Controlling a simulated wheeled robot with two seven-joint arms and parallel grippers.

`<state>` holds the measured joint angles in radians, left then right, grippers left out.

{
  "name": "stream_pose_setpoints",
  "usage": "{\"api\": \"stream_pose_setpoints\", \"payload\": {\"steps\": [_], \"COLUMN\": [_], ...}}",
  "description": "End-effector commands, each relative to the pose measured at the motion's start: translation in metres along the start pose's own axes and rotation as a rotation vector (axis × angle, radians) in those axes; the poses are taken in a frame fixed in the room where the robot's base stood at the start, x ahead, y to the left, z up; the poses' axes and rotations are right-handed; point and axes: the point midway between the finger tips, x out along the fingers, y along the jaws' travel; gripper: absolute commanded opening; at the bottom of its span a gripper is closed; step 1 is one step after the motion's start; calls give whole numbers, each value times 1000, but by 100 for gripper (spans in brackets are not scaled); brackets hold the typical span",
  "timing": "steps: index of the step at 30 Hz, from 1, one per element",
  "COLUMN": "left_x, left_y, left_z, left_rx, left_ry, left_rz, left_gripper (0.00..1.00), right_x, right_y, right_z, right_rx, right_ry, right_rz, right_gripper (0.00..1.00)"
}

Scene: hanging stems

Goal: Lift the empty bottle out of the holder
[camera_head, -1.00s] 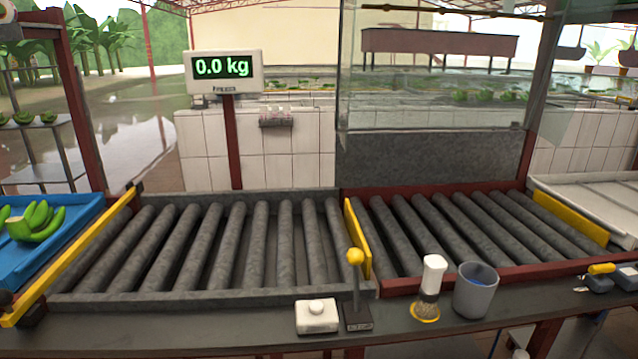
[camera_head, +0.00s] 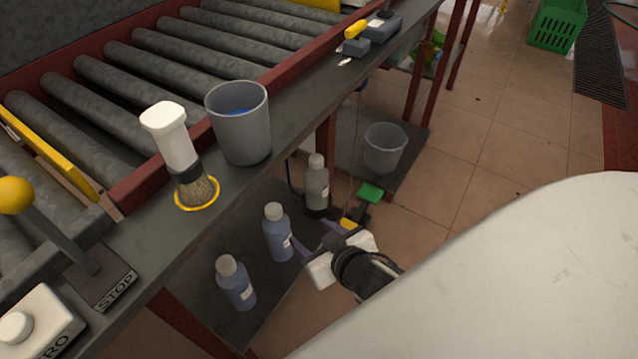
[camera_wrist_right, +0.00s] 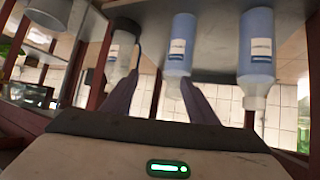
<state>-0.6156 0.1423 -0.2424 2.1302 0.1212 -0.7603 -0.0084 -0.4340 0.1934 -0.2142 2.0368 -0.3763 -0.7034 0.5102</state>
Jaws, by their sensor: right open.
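The empty bottle (camera_head: 317,187), greyish and clear with a grey cap, stands upright on the low shelf under the counter. Its base sits in a dark holder (camera_head: 318,211). My right gripper (camera_head: 318,238) is open and empty, low in front of the bottles, its purple fingers apart. In the right wrist view, which is upside down, the empty bottle (camera_wrist_right: 123,52) is at the left, partly behind one finger. A blue-filled bottle (camera_wrist_right: 178,45) appears just beyond the other finger. I see no contact with any bottle. My left gripper is out of view.
Two blue-filled bottles, one middle (camera_head: 278,236) and one nearer (camera_head: 236,285), share the low shelf. The counter above holds a brush (camera_head: 183,165) and a grey cup (camera_head: 240,130). A grey bin (camera_head: 384,149) stands beyond. Tiled floor (camera_head: 480,130) is open at right.

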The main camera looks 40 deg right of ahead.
Motion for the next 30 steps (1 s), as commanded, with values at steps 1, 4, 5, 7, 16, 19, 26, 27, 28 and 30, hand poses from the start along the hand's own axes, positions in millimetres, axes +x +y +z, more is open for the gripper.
{"api": "stream_pose_setpoints", "payload": {"steps": [1, 4, 5, 7, 16, 19, 26, 27, 28, 30], "left_x": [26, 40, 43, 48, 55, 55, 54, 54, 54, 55], "left_y": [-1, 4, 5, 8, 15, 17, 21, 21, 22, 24], "left_z": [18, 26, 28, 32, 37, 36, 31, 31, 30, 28], "left_rx": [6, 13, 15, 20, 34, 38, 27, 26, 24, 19], "left_ry": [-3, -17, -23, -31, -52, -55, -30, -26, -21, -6], "left_rz": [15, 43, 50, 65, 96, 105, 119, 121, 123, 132], "left_gripper": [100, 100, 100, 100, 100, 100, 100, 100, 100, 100], "right_x": [27, 44, 47, 52, 65, 78, 99, 102, 104, 113], "right_y": [12, 36, 43, 55, 82, 88, 94, 95, 97, 102], "right_z": [4, -16, -21, -34, -63, -69, -73, -74, -74, -75], "right_rx": [22, 79, 95, 130, 199, 199, 201, 200, 199, 197], "right_ry": [50, 135, 159, 212, 313, 314, 310, 310, 310, 311], "right_rz": [51, 143, 167, 214, 293, 294, 291, 291, 291, 292], "right_gripper": [54, 54, 54, 54, 54, 54, 54, 54, 54, 54]}}
